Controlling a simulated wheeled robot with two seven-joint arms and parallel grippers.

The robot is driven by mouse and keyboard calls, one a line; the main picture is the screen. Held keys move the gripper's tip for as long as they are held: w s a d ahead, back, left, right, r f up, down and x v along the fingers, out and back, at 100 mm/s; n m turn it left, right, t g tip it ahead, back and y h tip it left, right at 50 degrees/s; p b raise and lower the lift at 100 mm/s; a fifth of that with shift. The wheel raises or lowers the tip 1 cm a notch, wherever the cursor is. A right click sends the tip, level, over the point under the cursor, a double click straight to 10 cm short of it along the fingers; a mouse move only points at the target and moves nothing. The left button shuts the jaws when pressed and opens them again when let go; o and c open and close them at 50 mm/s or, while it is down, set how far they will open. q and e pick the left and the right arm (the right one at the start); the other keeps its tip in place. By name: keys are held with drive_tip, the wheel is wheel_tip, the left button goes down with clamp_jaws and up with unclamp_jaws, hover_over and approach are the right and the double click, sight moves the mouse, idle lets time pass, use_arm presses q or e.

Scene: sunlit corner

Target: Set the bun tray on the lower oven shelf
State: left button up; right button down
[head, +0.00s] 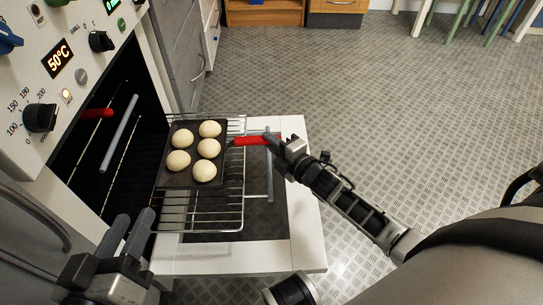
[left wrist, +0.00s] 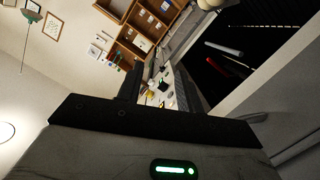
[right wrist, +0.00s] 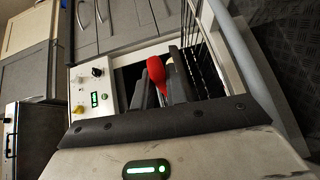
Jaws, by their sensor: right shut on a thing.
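The dark bun tray (head: 214,132) with several pale round buns lies over a pulled-out wire oven shelf (head: 215,217) in the head view. The tray looks level; I cannot tell whether it rests fully on the wires. Its red handle (head: 257,140) points right, and my right gripper (head: 279,144) is shut on it. In the right wrist view the red handle (right wrist: 156,72) shows between the fingers. My left gripper (head: 128,233) is open and empty, low at the left by the oven (head: 110,120), apart from the tray.
The white oven door (head: 300,212) is folded down beneath the shelf. Knobs and a 50°C display (head: 58,57) sit on the panel above. A red piece and a grey bar show in the dark oven, perhaps reflections. Grey cabinets (head: 182,52) stand behind; the floor at right is clear.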

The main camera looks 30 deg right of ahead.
drive_tip(key=shift+w+d+f, duration=0.1)
drive_tip(key=shift+w+f, duration=0.2)
drive_tip(key=shift+w, duration=0.05)
wheel_tip(320, 180, down, 3)
drive_tip(key=shift+r+b, duration=0.2)
drive_tip(key=shift+b, duration=0.95)
drive_tip(key=shift+w+f, duration=0.1)
drive_tip(key=shift+f, duration=0.25)
drive_tip(key=shift+r, duration=0.15)
use_arm(q)
drive_tip(key=shift+w+d+r+t+h, duration=0.15)
drive_tip(key=shift+w+r+t+h, duration=0.1)
drive_tip(key=shift+r+t+h, duration=0.45)
drive_tip(key=shift+w+r, duration=0.15)
use_arm(e)
drive_tip(key=shift+f, duration=0.2)
drive_tip(key=c, duration=1.4)
unclamp_jaws()
drive_tip(key=shift+d+f, duration=0.1)
use_arm(q)
drive_tip(key=shift+r, duration=0.1)
